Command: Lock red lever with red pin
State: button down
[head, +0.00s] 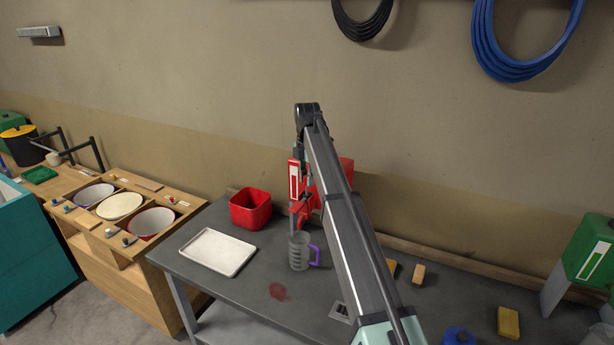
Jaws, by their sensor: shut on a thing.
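A red drum (294,181) with a white label strip stands at the back of the grey table, partly hidden behind my arm. Below it a red fitting (301,207) sticks out at the front; I cannot tell its lever from its pin at this size. A clear jug (299,252) with a purple handle stands on the table beneath the fitting. My arm rises from the lower right and bends down at its top. My gripper is around the dark parts (303,148) by the drum; its fingers and whatever they hold are too small or hidden.
A red bin (250,208) and a white tray (217,251) are on the table (240,285) to the left. A dark red stain (279,291) lies in front of the jug. Yellow blocks (508,322), a blue object (458,337) and a green drum (585,248) are to the right.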

jog(key=shift+f+b, duration=0.5)
jog(key=shift+f, duration=1.5)
dwell(1.1)
jog(key=c, duration=0.9)
grip_release()
jog(key=shift+r, duration=0.1)
